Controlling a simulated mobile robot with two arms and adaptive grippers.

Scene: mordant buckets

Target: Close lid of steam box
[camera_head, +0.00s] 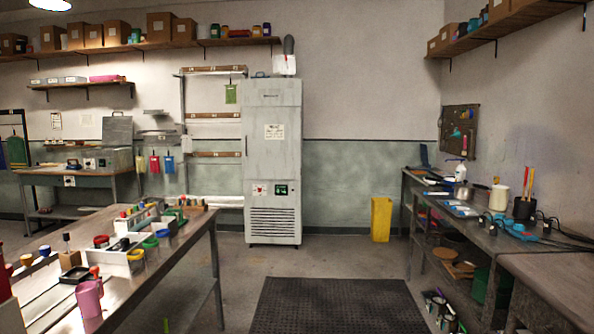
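A grey metal box with dials on its front (95,160), which looks like the steam box, stands on the table at the back left. A flat grey panel (117,129) stands upright behind and above its right part. It looks like the raised lid, though the hinge is too small to make out. Neither of my grippers is in view.
A long workbench (205,222) with pots and tools fills the left foreground, between me and the box table (110,177). A tall grey cabinet (272,210) stands at the back. A dark mat (338,305) lies on open floor; a yellow bin (381,220) stands beyond it.

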